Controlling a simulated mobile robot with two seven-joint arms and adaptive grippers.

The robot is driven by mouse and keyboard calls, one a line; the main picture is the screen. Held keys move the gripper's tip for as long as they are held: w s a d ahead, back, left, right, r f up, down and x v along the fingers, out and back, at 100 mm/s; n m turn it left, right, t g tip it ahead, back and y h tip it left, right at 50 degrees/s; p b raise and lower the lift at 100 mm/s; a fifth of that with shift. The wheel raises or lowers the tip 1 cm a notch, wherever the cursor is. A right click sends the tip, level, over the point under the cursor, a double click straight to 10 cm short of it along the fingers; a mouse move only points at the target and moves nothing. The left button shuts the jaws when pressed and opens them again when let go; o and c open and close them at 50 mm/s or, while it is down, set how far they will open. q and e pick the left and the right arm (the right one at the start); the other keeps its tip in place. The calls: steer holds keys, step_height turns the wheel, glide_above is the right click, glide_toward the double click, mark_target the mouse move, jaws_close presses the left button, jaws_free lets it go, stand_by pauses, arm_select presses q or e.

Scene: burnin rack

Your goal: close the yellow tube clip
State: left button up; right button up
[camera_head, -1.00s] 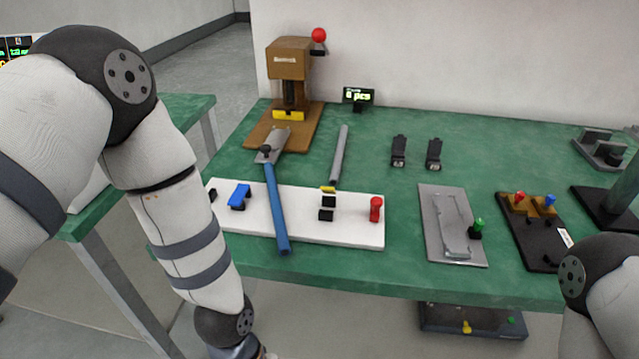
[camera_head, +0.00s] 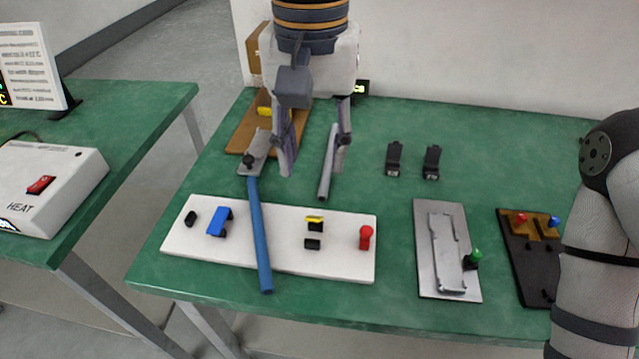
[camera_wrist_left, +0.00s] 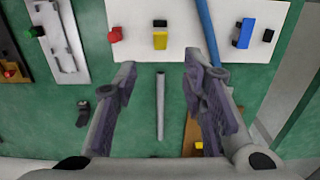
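The yellow tube clip (camera_head: 314,219) is on the white board (camera_head: 345,262). In the head view its yellow part shows as a thin strip above a black block, with another black block (camera_head: 312,244) nearer me. I see no tube in it. In the left wrist view the yellow clip (camera_wrist_left: 160,40) is at the top middle, its yellow face broad. My left gripper (camera_head: 314,160) is open and empty, pointing down beyond the board, over the grey tube (camera_head: 325,185). In the left wrist view its fingers (camera_wrist_left: 160,65) are well apart. My right gripper is out of view.
A blue rod (camera_head: 260,235) lies across the board between the blue clip (camera_head: 219,221) and the yellow clip. A red-topped peg (camera_head: 366,236) stands at the board's right end. Farther right are a grey plate fixture (camera_head: 427,275) and two black clips (camera_head: 394,158). Bare green table lies between them.

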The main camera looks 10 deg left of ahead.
mark_target(313, 218)
arm_select(q)
steer(key=f, duration=0.8)
steer(key=s+f, duration=0.1)
steer(key=f, duration=0.2)
steer(key=shift+f, duration=0.4)
jaws_close()
